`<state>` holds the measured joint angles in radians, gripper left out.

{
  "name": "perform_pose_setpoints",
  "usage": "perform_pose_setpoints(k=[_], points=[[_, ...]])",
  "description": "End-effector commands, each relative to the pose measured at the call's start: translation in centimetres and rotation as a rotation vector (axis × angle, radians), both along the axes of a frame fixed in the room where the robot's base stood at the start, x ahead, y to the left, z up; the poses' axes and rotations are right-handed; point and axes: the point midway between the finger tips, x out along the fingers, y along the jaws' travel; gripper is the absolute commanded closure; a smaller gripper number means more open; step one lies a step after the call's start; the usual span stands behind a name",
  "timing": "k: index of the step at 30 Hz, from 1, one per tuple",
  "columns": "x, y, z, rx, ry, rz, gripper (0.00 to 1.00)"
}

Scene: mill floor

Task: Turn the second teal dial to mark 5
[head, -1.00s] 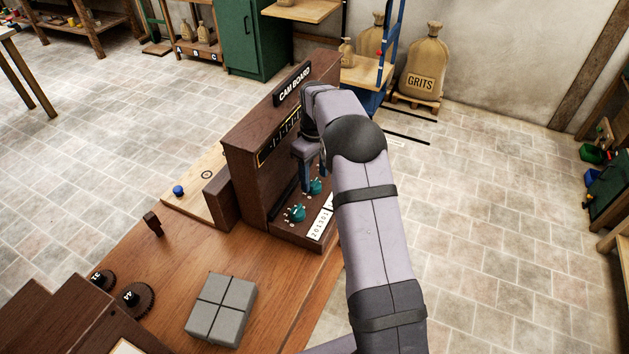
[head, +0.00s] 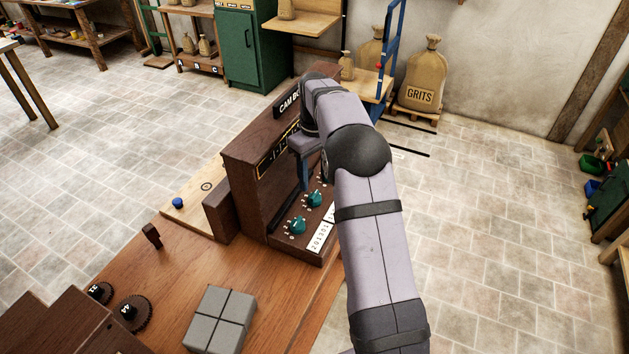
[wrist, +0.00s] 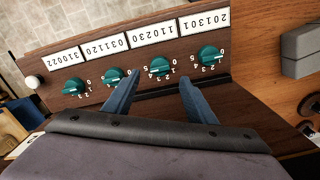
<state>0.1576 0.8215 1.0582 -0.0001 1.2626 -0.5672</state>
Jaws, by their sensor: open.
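The cam board (head: 250,185) is a brown wooden cabinet with a row of teal dials on its low front ledge. In the wrist view several dials show, each with small numbers around it and a white number strip beside it. The second dial from the right (wrist: 161,66) lies just beyond and between my fingertips; contact cannot be told. My gripper (wrist: 159,79) is open with nothing between its blue fingers. In the head view two teal dials show, a near one (head: 297,226) and a farther one (head: 315,198); my gripper (head: 305,186) is above the farther one. My arm hides the others.
A rightmost dial (wrist: 210,56) and two left dials (wrist: 114,77) flank it closely. A white knob (wrist: 33,82) is at the ledge's left end. Grey blocks (head: 220,318) and dark gears (head: 133,312) lie on the bench. The floor to the right is open.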

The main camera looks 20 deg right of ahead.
Motion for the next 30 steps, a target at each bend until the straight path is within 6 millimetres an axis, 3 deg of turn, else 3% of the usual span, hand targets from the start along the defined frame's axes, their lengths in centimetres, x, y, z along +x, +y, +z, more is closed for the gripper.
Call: perform_pose_setpoints(k=[8, 21, 30], points=[[0.0, 0.0, -0.5, 0.0, 0.001, -0.018, 0.49], [-0.1, 0.0, -5.5, 0.001, 0.004, -0.017, 0.49], [0.0, 0.0, -7.3, -0.001, -0.001, -0.017, 0.49]])
